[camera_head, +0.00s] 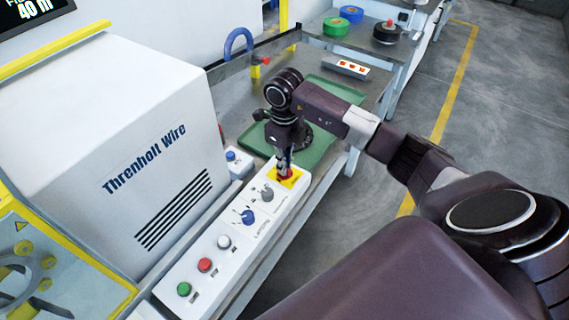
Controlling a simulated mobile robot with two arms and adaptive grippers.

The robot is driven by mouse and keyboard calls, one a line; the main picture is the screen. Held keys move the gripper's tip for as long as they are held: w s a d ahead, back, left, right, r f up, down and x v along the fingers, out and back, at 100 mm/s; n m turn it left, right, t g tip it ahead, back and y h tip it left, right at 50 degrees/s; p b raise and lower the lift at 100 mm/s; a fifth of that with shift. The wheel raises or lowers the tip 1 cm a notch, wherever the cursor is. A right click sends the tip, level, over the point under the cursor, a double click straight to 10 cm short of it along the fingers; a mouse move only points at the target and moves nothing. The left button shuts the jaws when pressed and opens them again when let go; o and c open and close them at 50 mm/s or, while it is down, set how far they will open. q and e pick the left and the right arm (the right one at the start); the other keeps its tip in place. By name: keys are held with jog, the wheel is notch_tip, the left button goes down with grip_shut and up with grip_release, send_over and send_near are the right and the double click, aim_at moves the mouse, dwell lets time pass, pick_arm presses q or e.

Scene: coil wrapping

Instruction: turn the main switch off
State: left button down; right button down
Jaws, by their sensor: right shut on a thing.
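The main switch, a red knob on a yellow plate (291,181), sits at the far end of the white control panel (213,241). My right gripper (285,171) points down onto this red knob and is shut on it. The fingers and the wrist above hide most of the knob, so its turned position cannot be made out. My left gripper is not in view.
The panel also carries a grey knob (267,194), a blue knob (248,217), and white, red and green buttons. The white Threnholt Wire machine (110,140) stands left. A green mat (318,148) lies beyond. Open floor (500,110) is at right.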

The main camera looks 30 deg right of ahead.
jog(key=shift+d+f+n+b, duration=0.1)
jog(key=shift+n+b, duration=0.6)
jog(key=shift+b, duration=0.15)
jog(key=shift+n+b, duration=1.2)
jog(key=n+b, duration=0.4)
jog(key=n, duration=0.1)
jog(key=shift+w, duration=0.1)
jog(key=n+b, duration=0.2)
jog(key=n, duration=0.1)
jog(key=shift+n, duration=0.3)
jog(key=shift+r+n+b, duration=0.2)
jog(key=shift+n+b, duration=0.45)
jog(key=shift+n, duration=0.55)
